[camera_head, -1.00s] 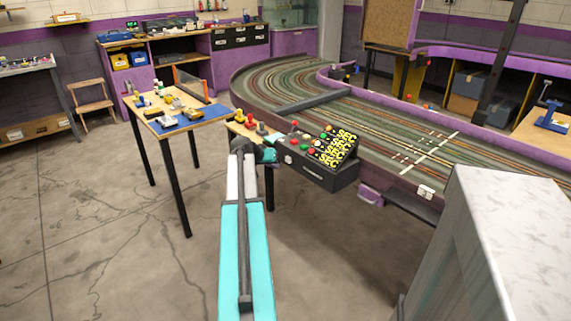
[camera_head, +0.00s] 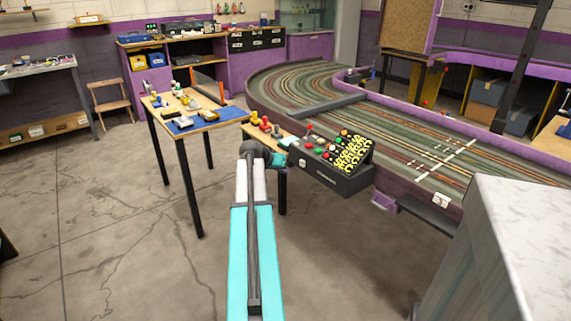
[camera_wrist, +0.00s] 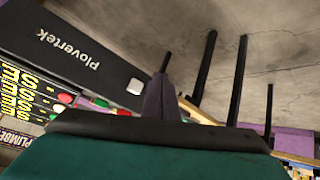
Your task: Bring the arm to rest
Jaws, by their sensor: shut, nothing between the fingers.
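My arm, turquoise and white with a dark wrist, reaches forward in the head view. Its end is beside the left side of a black control box (camera_head: 330,178) with coloured buttons and yellow-and-black labels. In the wrist view my gripper (camera_wrist: 164,68) shows as narrow dark fingers shut together, with nothing seen between them. The box, lettered "Plovertek", also shows in the wrist view (camera_wrist: 75,50), upside down and left of the fingers. I cannot tell whether the gripper touches it. In the head view the fingertips are hard to make out.
A wooden table (camera_head: 222,116) with small items stands left of the box. The purple-walled slot track (camera_head: 400,128) lies behind and right of it. A pale grey block (camera_head: 530,230) fills the near right. The concrete floor at left (camera_head: 110,220) is clear.

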